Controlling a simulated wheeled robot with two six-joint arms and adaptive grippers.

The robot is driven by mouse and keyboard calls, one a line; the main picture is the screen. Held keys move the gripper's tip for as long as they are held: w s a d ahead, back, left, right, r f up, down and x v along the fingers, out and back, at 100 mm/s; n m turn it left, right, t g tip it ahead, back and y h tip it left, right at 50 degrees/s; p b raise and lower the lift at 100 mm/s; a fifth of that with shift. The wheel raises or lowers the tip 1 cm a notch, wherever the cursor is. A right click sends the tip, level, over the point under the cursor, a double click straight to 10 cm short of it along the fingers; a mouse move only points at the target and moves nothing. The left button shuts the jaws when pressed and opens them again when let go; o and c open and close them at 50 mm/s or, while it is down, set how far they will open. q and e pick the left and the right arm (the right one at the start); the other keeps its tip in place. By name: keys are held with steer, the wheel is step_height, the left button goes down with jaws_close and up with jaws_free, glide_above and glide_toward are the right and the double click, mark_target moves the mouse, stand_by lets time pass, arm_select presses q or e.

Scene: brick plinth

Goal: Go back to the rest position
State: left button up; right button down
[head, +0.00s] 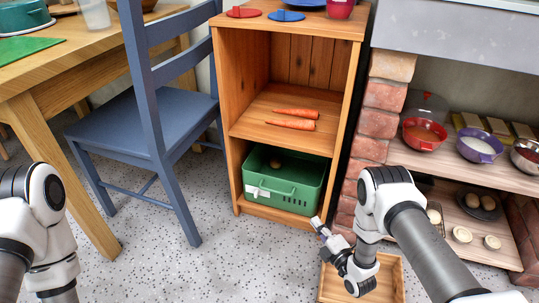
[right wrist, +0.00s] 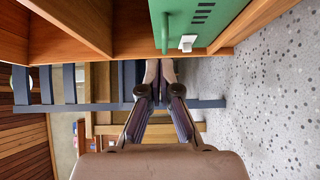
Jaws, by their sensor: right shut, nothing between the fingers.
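My right gripper (head: 318,224) is in front of the green basket in the wooden shelf unit, above the floor and beside the wooden tray. In the right wrist view its two fingers (right wrist: 152,72) are together with nothing between them. The green basket (right wrist: 205,22) shows at the top of that view, apart from the fingertips. My left arm shows at the left edge of the head view, but its gripper is out of the picture.
The shelf unit (head: 355,25) holds two carrots (head: 290,124) and the green basket (head: 262,196). A blue chair (head: 125,125) and a table (head: 45,60) stand left. A brick plinth (head: 378,125) with bowls is right. A wooden tray (head: 398,275) lies below my right arm. Speckled floor is clear centre-left.

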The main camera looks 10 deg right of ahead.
step_height(320, 180, up, 7)
steer(key=w+a+p, duration=0.2)
steer(key=a, duration=0.1)
steer(key=s+f+m+g+h+p, duration=0.1)
steer(key=s+f+m+g+h, duration=0.15)
steer(key=s+m+g, duration=1.1)
steer(key=s+f+m+g+h+p, duration=0.15)
steer(key=s+f+m+g, duration=0.35)
steer(key=s, duration=1.5)
step_height(320, 180, up, 40)
steer(key=m+p, duration=0.2)
steer(key=p, duration=3.6)
steer(key=shift+s+a+f+t, duration=0.2)
steer(key=shift+s+a+t, duration=0.1)
steer(key=shift+a+t, duration=0.15)
